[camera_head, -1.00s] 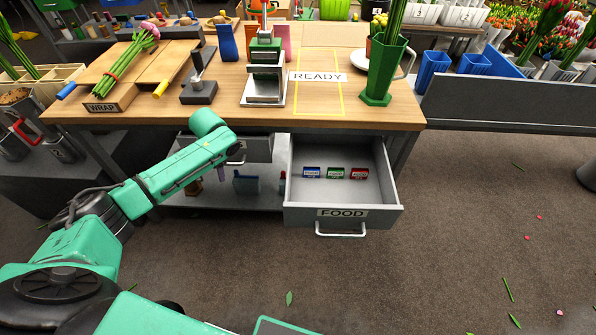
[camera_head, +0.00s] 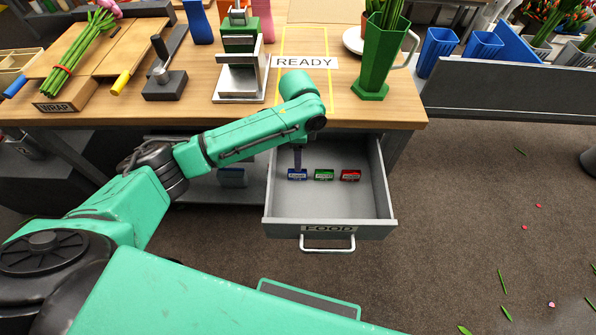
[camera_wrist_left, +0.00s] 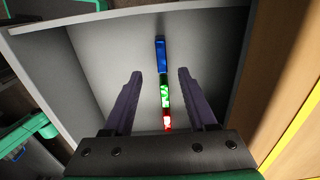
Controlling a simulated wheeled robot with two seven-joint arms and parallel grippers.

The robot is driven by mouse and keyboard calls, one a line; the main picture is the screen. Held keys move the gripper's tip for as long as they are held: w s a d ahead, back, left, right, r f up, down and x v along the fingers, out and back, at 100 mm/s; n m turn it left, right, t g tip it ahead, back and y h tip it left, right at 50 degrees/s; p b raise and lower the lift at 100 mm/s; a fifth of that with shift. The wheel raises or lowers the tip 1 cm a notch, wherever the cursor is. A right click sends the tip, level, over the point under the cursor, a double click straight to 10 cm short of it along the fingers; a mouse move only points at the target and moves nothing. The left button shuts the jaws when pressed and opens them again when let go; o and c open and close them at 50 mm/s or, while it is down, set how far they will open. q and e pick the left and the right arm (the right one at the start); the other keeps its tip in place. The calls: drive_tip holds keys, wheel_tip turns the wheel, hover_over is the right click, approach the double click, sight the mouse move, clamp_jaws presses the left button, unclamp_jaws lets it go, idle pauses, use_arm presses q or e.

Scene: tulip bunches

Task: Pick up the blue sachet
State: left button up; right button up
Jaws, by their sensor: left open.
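The blue sachet (camera_head: 297,174) stands in the open drawer (camera_head: 330,205), at the left end of a row with a green sachet (camera_head: 324,175) and a red sachet (camera_head: 350,175). My left gripper (camera_head: 297,157) points down over the drawer, just behind the blue sachet in the head view. In the left wrist view my gripper (camera_wrist_left: 160,73) is open and empty. Its two fingers flank the line of the row, and the blue sachet (camera_wrist_left: 160,56) shows just beyond the fingertips. I cannot tell the remaining height. My right gripper is not in view.
The wooden table (camera_head: 215,108) stands above and behind the drawer. It holds a green vase (camera_head: 375,65), a metal stand (camera_head: 240,85) and a READY sign (camera_head: 305,62). The drawer's front and right side are clear inside.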

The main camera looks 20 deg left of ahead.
sight(297, 175)
use_arm(q)
drive_tip(key=f, duration=0.9)
drive_tip(key=shift+w+a+b, duration=0.15)
drive_tip(key=shift+a+b, duration=0.05)
drive_tip(key=shift+b, duration=0.15)
drive_tip(key=shift+r, duration=0.1)
clamp_jaws()
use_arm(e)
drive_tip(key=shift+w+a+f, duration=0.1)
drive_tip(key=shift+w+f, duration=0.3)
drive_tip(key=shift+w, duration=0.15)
